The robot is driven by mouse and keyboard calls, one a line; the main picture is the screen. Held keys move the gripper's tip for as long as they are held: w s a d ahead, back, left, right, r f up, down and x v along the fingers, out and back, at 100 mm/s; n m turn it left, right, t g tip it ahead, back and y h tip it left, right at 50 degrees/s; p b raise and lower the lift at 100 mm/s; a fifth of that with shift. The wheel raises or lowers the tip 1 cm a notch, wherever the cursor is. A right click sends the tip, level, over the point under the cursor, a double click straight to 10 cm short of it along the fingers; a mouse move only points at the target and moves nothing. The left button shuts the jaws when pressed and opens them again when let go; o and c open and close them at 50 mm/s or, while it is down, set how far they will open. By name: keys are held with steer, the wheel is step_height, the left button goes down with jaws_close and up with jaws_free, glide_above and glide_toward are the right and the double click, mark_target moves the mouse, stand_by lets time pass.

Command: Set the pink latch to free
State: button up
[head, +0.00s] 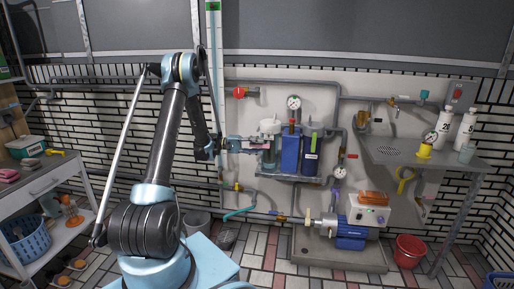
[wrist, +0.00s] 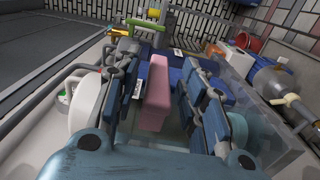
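The pink latch (wrist: 155,95) is a flat pink bar that runs between my gripper's two fingers in the wrist view. A small bit of pink (head: 259,147) shows at my gripper's tip in the head view. My gripper (wrist: 160,105) is open, with a finger on each side of the latch and narrow gaps visible beside it. In the head view my gripper (head: 250,144) reaches right, in front of the leftmost canister on the wall. The latch's far end and its mount are partly hidden, so I cannot tell its setting.
A metal shelf (head: 440,155) juts out at right. A red bucket (head: 409,251) and a blue pump (head: 351,237) stand below.

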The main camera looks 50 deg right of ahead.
steer(key=shift+w, duration=0.1)
steer(key=v, duration=1.2)
